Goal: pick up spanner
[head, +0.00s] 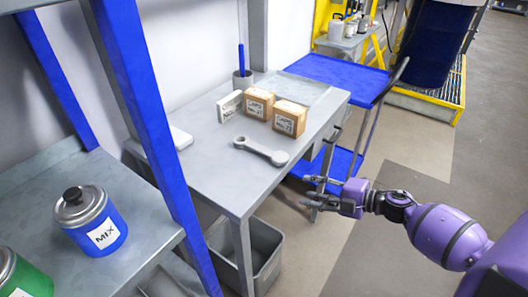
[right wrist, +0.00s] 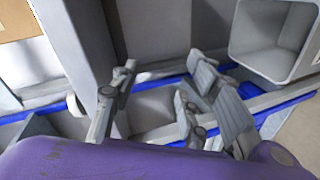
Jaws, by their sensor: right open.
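A grey spanner (head: 261,151) lies flat on the grey table (head: 210,165), near its front right part, in the head view. My right gripper (head: 312,192) is open and empty. It is beyond the table's right edge, to the right of and apart from the spanner. In the right wrist view its fingers (right wrist: 160,95) are spread with nothing between them. I cannot make out the spanner in that view. My left gripper is not in view.
Two cardboard boxes (head: 289,118), a white block (head: 230,106) and a pen cup (head: 243,79) stand behind the spanner. A blue post (head: 148,120) rises at left. A blue trolley (head: 340,75) stands at right. A grey bin (head: 262,245) is below the table.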

